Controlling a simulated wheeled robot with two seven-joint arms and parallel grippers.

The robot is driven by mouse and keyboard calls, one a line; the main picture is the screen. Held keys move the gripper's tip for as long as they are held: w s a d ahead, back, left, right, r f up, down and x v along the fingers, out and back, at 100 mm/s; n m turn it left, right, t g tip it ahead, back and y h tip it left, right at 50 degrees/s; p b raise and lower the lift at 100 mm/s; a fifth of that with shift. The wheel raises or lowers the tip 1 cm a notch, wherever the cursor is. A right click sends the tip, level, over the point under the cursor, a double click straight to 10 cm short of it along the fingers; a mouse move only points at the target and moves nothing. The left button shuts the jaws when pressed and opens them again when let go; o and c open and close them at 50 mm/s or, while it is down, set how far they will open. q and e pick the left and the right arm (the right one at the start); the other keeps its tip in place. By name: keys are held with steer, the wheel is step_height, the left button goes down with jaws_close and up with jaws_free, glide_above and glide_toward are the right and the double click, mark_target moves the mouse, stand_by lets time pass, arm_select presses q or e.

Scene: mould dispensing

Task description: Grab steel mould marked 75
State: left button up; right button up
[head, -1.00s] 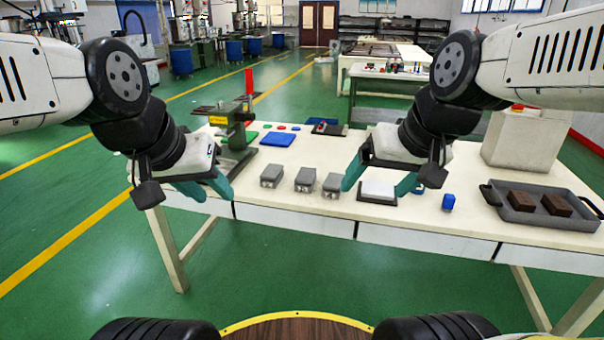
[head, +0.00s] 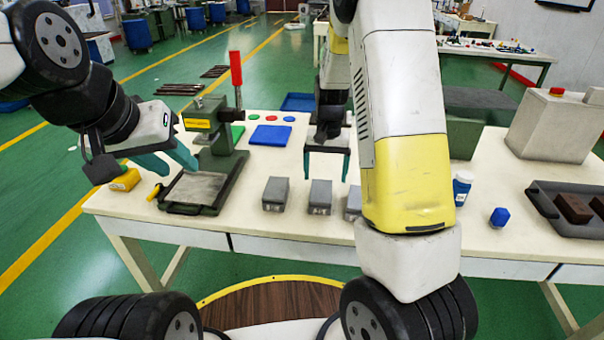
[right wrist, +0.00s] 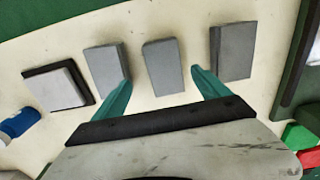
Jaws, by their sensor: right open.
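Three grey steel moulds stand in a row on the table: left (head: 276,194), middle (head: 320,197) and right (head: 352,203), the last partly hidden by my right arm. Their marks are too small to read, so I cannot tell which is 75. My right gripper (head: 326,176) is open and empty just behind the middle and right moulds. In the right wrist view its fingertips (right wrist: 161,79) spread to either side of the middle mould (right wrist: 163,66), with the other moulds outside them (right wrist: 105,68) (right wrist: 232,50). My left gripper (head: 182,170) is open and empty above the table's left end.
A green press (head: 214,130) with a red handle stands left of the moulds. A blue pad (head: 270,135) lies behind them. A black-edged white plate (right wrist: 57,86) is beside the row.

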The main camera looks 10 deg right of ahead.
mark_target(321, 190)
steer(key=f, duration=0.5)
steer(key=w+f, duration=0.1)
steer(key=f, duration=0.2)
steer(key=shift+w+a+f, duration=0.1)
steer(key=shift+a+f, duration=0.1)
steer(key=shift+a, duration=0.15)
jaws_close()
